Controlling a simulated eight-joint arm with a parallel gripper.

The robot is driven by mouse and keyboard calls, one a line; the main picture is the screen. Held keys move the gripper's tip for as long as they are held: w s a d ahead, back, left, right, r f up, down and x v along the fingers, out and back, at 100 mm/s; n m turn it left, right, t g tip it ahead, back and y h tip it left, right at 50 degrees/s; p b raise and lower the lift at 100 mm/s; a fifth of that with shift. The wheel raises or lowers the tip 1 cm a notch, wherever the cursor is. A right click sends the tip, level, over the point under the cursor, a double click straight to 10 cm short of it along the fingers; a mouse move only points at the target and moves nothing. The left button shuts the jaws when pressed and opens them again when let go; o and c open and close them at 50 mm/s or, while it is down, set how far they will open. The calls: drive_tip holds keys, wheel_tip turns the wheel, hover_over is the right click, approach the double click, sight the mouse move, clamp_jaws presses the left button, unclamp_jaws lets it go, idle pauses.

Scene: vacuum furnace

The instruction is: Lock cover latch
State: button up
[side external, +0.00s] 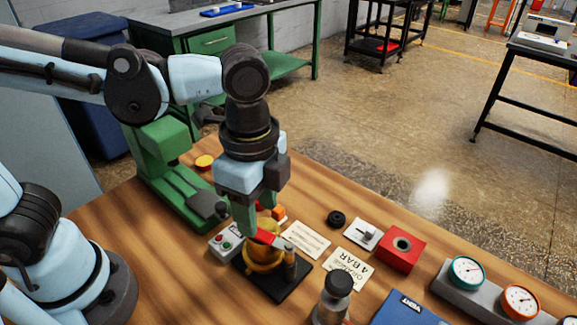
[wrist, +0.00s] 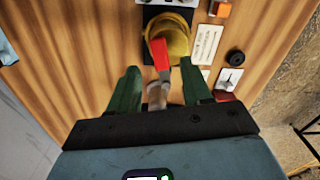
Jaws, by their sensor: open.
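The brass-yellow vessel with its round cover (side external: 262,257) stands on a black base plate (side external: 283,287); it also shows in the wrist view (wrist: 178,40). A red latch handle (side external: 268,238) lies across the cover's edge; in the wrist view the red handle (wrist: 161,55) points toward a metal post (wrist: 156,95). The post (side external: 290,264) stands upright beside the vessel. My gripper (side external: 256,212) is open above the vessel, pointing down. In the wrist view its green fingers (wrist: 159,78) sit either side of the handle's lower end and post, apart from both. Whether the latch is engaged cannot be told.
A button box (side external: 225,243) stands close left of the vessel, with a green press (side external: 172,175) behind it. Labels, a toggle switch plate (side external: 363,235) and a red block (side external: 401,250) lie right. Gauges (side external: 493,288) are far right.

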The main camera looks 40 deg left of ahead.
sight(260, 233)
drive_tip(key=shift+f, duration=1.95)
drive_tip(key=shift+c, duration=0.2)
clamp_jaws()
